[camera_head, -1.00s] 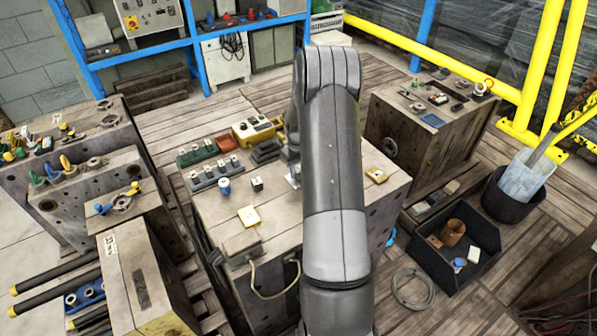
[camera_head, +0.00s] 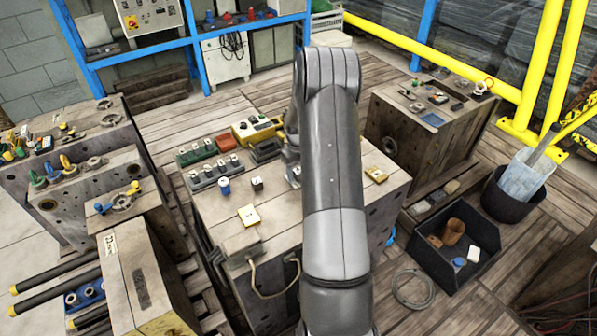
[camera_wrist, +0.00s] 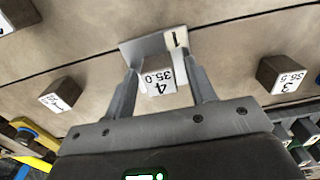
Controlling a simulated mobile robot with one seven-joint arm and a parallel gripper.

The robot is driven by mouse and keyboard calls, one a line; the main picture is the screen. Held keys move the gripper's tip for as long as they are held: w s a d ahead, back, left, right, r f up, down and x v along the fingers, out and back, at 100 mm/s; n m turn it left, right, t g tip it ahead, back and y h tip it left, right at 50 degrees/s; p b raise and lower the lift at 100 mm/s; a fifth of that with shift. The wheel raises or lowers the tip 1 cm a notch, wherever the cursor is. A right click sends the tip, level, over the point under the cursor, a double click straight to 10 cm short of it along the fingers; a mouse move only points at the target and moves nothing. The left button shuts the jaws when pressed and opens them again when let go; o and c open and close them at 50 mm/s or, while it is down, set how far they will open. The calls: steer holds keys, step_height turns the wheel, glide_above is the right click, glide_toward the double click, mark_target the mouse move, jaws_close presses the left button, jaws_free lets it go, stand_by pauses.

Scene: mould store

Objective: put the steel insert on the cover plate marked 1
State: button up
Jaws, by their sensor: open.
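In the wrist view a pale metallic block labelled "4 35.0", which looks like the steel insert (camera_wrist: 158,82), is between the two fingers of my gripper (camera_wrist: 162,66). The fingers are open, one on each side of it; contact is not clear. Just beyond it is a thin grey-white plate (camera_wrist: 147,48) with a "1" at its right corner, the cover plate. The insert overlaps the plate's near side in this view; its underside is hidden. In the head view a bit of pale plate (camera_head: 294,174) shows beside my arm, which hides most of that spot.
Dark blocks stand apart at the right (camera_wrist: 282,75) and left (camera_wrist: 66,94) of my gripper in the wrist view.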

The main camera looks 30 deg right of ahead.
step_height(320, 180, up, 12)
steer(key=s+a+r+t, duration=0.1)
steer(key=s+a+r, duration=0.3)
steer(key=a+r, duration=0.6)
steer(key=s+a+r+t+h, duration=0.1)
steer(key=s+a+r+t, duration=0.1)
steer(key=s+a+r, duration=0.6)
steer(key=s+a+r+t, duration=0.1)
steer(key=s+a, duration=0.2)
steer(key=s, duration=0.3)
steer(key=s+a+r, duration=0.1)
steer(key=s+a, duration=0.2)
steer(key=s, duration=0.3)
steer(key=s+a+r+t+y, duration=0.1)
steer(key=s+a+r, duration=0.1)
steer(key=s, duration=0.4)
steer(key=shift+a+t, duration=0.3)
steer(key=shift+a, duration=0.2)
